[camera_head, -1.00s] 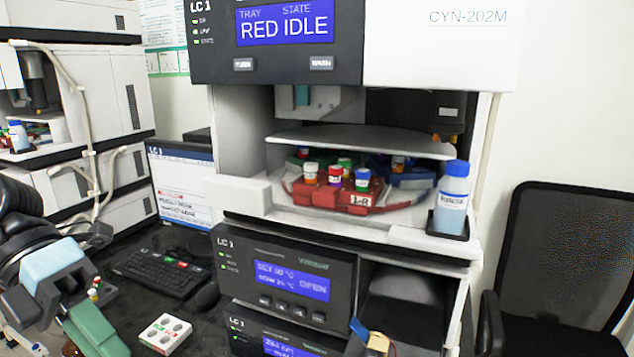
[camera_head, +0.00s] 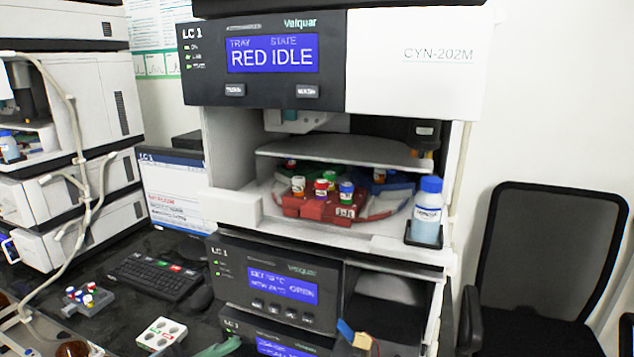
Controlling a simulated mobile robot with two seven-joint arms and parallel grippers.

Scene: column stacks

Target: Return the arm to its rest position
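A green piece (camera_head: 218,347) shows at the bottom edge, cut off by the frame; it looks like part of my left gripper, whose state I cannot make out. The rest of my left arm is out of view. My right gripper is not in view. Nothing is seen held.
A grey rack with capped vials (camera_head: 82,299) and a white block with wells (camera_head: 161,334) sit on the dark bench near the keyboard (camera_head: 157,276). The instrument stack holds a red vial tray (camera_head: 318,207) and a blue-capped bottle (camera_head: 428,212). A chair (camera_head: 545,265) stands right.

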